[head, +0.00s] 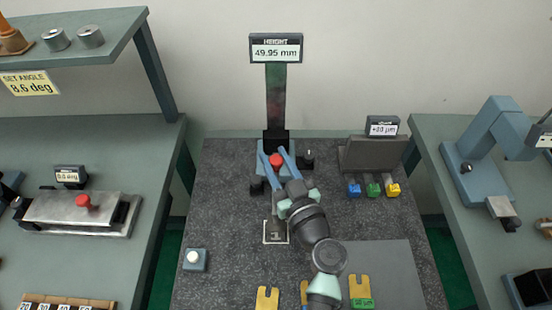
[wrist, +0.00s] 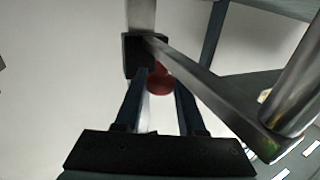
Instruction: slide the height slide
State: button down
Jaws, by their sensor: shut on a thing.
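The height gauge has an upright steel column (head: 276,95) with a display (head: 276,48) on top reading 49.95 mm. The height slide is a black block (head: 277,137) low on the column; it also shows in the wrist view (wrist: 132,55). A red knob (head: 277,160) sits in front of the slide and shows in the wrist view (wrist: 160,82). My gripper (head: 273,150) is shut on the red knob, with one blue finger on each side of it. The knob's contact faces are partly hidden by the fingers.
A steel bar (wrist: 215,85) crosses the wrist view close to the fingers. A grey block (head: 372,155) with a small display stands to the right, with blue, green and yellow pieces (head: 374,189) before it. A button box (head: 195,259) is front left.

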dwell(0.6)
notch_tip(320, 180, up, 10)
jog(key=p, duration=0.2)
jog(key=shift+r+p, duration=0.25)
jog(key=shift+p, duration=0.1)
jog(key=c, duration=0.8)
grip_release()
jog(key=shift+c, duration=0.2)
jog(key=o, duration=0.3)
jog(key=shift+f, duration=0.2)
jog(key=shift+o, duration=0.2)
jog(key=b+v, duration=0.4)
jog(key=v, duration=0.9)
